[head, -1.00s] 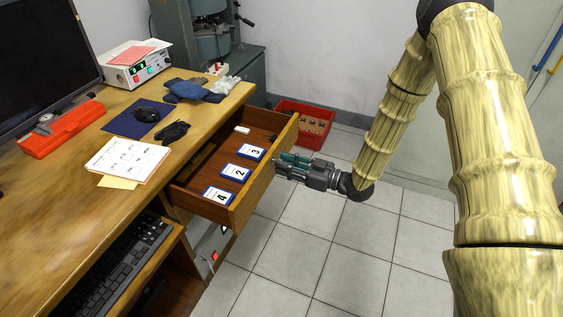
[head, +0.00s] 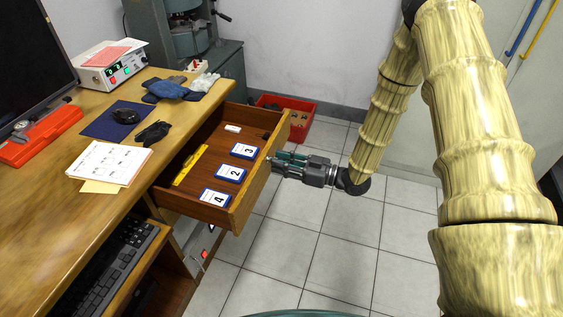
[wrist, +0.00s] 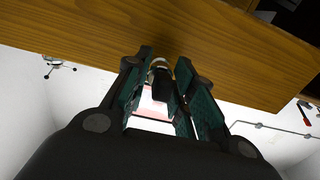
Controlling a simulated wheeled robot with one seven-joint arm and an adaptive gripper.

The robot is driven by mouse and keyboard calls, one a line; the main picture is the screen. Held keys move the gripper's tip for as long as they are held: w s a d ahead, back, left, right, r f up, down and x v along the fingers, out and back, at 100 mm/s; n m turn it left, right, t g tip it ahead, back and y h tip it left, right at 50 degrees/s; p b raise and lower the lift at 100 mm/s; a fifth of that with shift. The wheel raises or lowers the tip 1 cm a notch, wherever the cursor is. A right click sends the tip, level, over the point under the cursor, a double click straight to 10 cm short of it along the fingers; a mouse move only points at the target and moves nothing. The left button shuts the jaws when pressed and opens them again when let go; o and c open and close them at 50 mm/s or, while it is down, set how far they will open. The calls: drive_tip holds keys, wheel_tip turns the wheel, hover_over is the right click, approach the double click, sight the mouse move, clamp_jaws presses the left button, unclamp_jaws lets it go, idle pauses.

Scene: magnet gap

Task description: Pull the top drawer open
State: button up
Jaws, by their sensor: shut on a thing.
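The top drawer (head: 238,207) of the wooden desk stands well out from the desk, its wooden front facing right. Inside lie several blue-edged cards numbered 3 (head: 244,151), 2 (head: 231,174) and 4 (head: 215,197), a yellow strip (head: 188,166) and a small white block (head: 233,128). My gripper (head: 273,161) is at the outer side of the drawer front, about halfway along it. In the wrist view its fingers (wrist: 162,76) are closed around the knob (wrist: 160,66) on the wooden front (wrist: 210,40). In the head view the knob is hidden.
A red crate (head: 299,121) with parts stands on the floor behind the drawer. The tiled floor (head: 290,240) right of the drawer is clear.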

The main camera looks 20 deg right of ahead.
drive_tip(key=shift+s+d, duration=0.15)
drive_tip(key=shift+p+v, duration=0.6)
drive_tip(key=shift+v, duration=1.95)
drive_tip(key=o, duration=1)
drive_tip(key=shift+o, duration=0.2)
drive_tip(key=p+v, duration=0.2)
drive_tip(key=v, duration=0.6)
